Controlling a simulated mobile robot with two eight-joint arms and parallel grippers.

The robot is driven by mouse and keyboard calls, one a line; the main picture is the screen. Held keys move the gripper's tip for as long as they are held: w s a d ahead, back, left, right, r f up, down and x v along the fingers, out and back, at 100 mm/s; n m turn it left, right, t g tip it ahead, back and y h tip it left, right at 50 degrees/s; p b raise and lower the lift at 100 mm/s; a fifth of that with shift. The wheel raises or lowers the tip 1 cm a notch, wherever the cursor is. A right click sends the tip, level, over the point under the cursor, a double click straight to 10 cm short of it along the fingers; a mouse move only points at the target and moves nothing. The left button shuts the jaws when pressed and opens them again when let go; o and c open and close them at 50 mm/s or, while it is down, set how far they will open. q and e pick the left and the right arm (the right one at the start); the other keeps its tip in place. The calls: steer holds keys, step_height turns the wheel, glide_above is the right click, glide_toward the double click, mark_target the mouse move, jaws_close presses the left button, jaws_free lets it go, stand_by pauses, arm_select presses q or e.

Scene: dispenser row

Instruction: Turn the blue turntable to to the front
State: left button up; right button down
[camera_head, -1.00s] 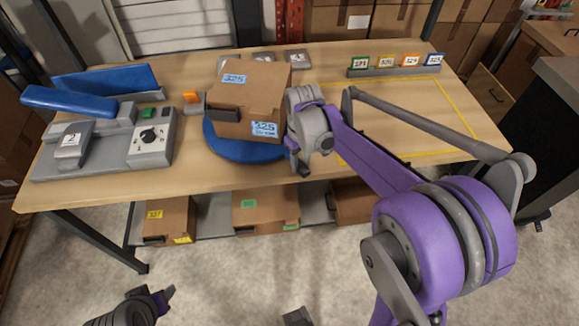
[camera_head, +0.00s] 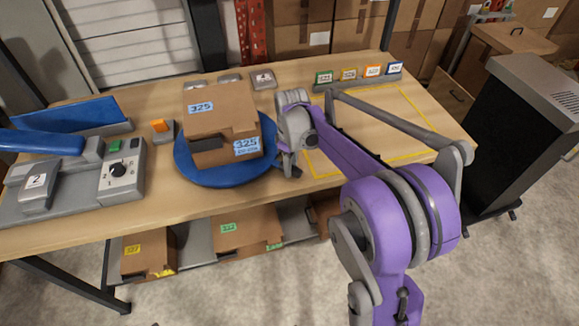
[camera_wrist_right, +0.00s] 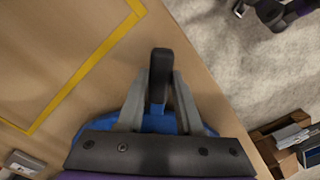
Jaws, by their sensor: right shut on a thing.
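The blue turntable (camera_head: 215,177) lies on the table, left of centre in the head view. A brown cardboard box (camera_head: 222,112) with blue 325 labels sits on it. My right gripper (camera_head: 291,164) is at the turntable's right edge. In the right wrist view my right gripper (camera_wrist_right: 159,95) is shut on a dark handle (camera_wrist_right: 160,68), with the blue turntable (camera_wrist_right: 160,124) partly hidden behind the gripper. A dark and purple part (camera_wrist_right: 275,10), apparently of my left gripper, shows at the top right there; its jaws are unclear.
A grey dispenser panel (camera_head: 118,172) with a knob and blue parts stands at left. A yellow outlined area (camera_head: 385,155) on the table is empty. Coloured number cards (camera_head: 349,74) stand behind it. Several boxes (camera_head: 245,233) sit on the shelf below. A black cabinet (camera_head: 510,135) stands right.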

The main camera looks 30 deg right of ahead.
steer(key=shift+w+d+r, duration=0.1)
steer(key=shift+d, duration=0.05)
steer(key=c, duration=0.8)
jaws_free()
steer(key=shift+o, duration=1.2)
step_height(320, 180, up, 11)
steer(key=shift+p, duration=0.35)
